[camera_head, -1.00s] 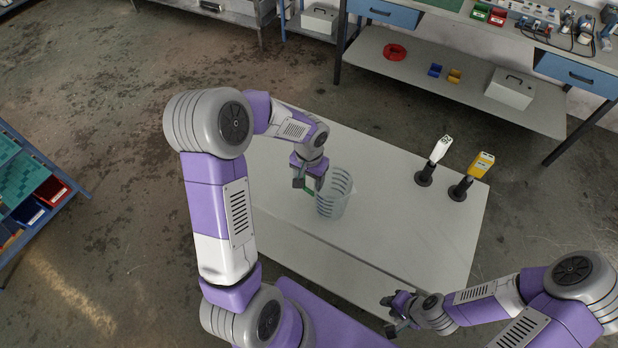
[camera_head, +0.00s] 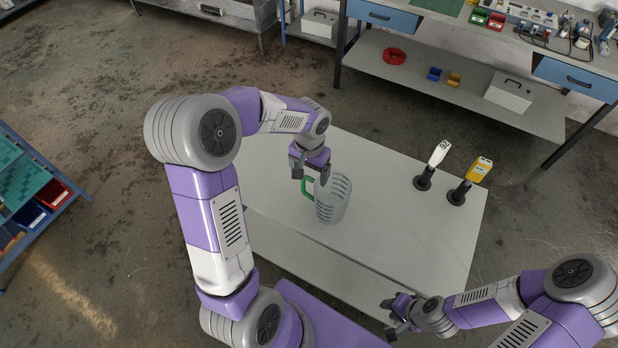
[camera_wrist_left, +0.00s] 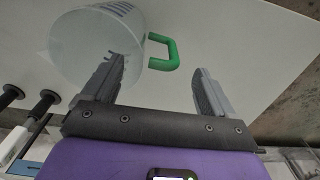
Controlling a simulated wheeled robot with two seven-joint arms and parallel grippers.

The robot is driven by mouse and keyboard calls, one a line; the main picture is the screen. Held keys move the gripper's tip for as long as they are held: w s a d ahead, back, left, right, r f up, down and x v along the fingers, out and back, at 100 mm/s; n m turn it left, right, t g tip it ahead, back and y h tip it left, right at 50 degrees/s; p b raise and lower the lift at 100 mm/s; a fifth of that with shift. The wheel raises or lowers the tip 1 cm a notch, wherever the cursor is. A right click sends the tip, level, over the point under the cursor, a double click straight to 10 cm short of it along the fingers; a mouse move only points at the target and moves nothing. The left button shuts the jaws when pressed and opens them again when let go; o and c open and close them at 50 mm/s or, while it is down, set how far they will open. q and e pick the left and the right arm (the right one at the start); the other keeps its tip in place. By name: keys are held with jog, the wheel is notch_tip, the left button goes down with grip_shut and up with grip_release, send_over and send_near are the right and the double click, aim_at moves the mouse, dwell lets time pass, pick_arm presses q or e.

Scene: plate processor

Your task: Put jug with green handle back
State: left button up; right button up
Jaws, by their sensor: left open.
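The clear jug (camera_head: 333,208) with the green handle (camera_head: 306,187) stands upright on the white table. Its handle points left. My left gripper (camera_head: 311,176) is open and empty, just behind the handle in the head view. In the left wrist view the jug (camera_wrist_left: 85,45) is at the upper left, partly behind one finger. The green handle (camera_wrist_left: 172,55) shows there beyond the gap between the open fingertips (camera_wrist_left: 158,66), apart from both fingers. My right gripper (camera_head: 388,318) is at the table's front edge, its fingers apart and empty.
Two upright tools on black stands, one white-topped (camera_head: 440,152) and one yellow-topped (camera_head: 480,170), are at the table's right end. The white table (camera_head: 400,215) is clear around the jug. A workbench with a lower shelf (camera_head: 440,75) stands behind.

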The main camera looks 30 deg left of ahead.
pick_arm(q)
notch_tip(320, 180, up, 6)
jog(key=shift+f+p, duration=0.15)
jog(key=shift+p, duration=0.2)
dwell(0.4)
